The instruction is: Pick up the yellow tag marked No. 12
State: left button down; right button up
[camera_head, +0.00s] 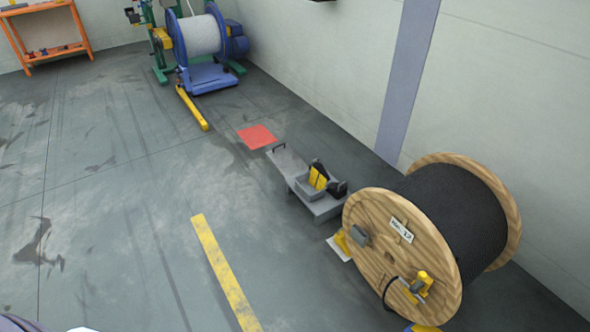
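Yellow pieces (318,179) stand in a small grey bin (309,190) on a low grey cart (324,208), right of the picture's middle. They may be tags, but they are too small for me to read any marking or pick out No. 12. A large wooden cable reel (378,237) stands right of the cart. It carries a white label (402,230) whose lettering is not clearly legible. Neither of my grippers shows in the head view.
A red floor patch (257,137) lies behind the cart. A blue machine with a white spool (201,36) stands at the back. An orange bench (48,55) is at the far left. A yellow floor stripe (224,272) crosses open floor left of the cart.

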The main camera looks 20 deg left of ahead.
aim_at(322, 183)
jog(key=u, duration=0.4)
jog(key=i+j+z, duration=0.1)
jog(key=z, duration=0.25)
jog(key=i+j+z, duration=0.15)
jog(key=z, duration=0.15)
jog(key=i+j+z, duration=0.1)
jog(key=i+j, duration=0.25)
jog(key=i+j+z, duration=0.15)
jog(key=i+j, duration=0.15)
jog(key=i+j+z, duration=0.1)
jog(key=i+j, duration=0.2)
jog(key=j, duration=0.25)
jog(key=i+j+z, duration=0.1)
jog(key=i+j, duration=0.15)
jog(key=j, duration=0.15)
